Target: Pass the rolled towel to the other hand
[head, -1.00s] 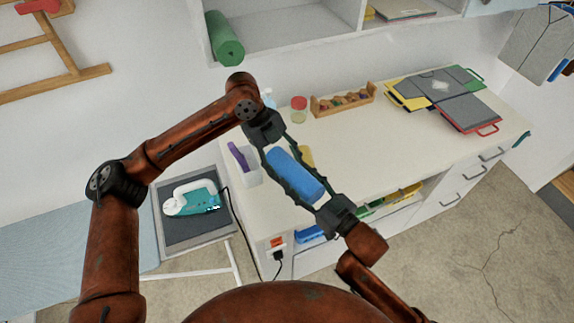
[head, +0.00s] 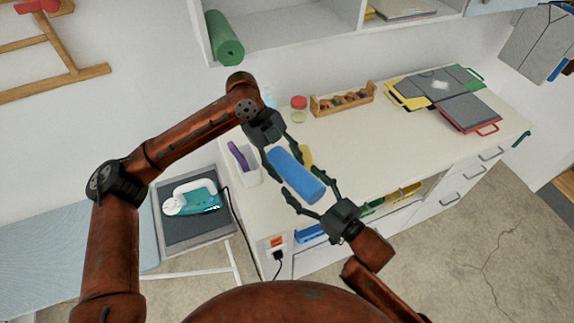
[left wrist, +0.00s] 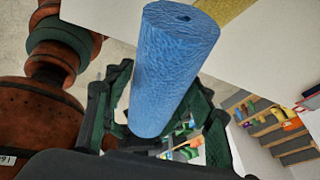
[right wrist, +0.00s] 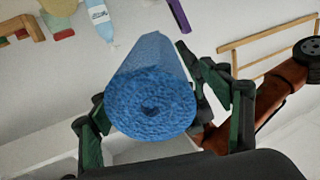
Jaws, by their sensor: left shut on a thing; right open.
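The rolled towel (head: 296,175) is a blue cylinder held tilted in the air above the counter's left end. My left gripper (head: 286,158) is shut on its upper-left end. The left wrist view shows the towel (left wrist: 172,70) between that gripper's fingers, its far end pointing away. My right gripper (head: 309,190) is open, its fingers spread on either side of the lower-right end. In the right wrist view, the towel's spiral end (right wrist: 150,108) faces the camera between the open fingers, with a gap at least on the right side.
The white counter (head: 375,135) holds a red-lidded jar (head: 299,108), a wooden rack (head: 343,99), folders (head: 445,92) and a white bin (head: 243,163) with a purple item. A green roll (head: 225,40) lies on the shelf above. An iron (head: 192,197) is at lower left.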

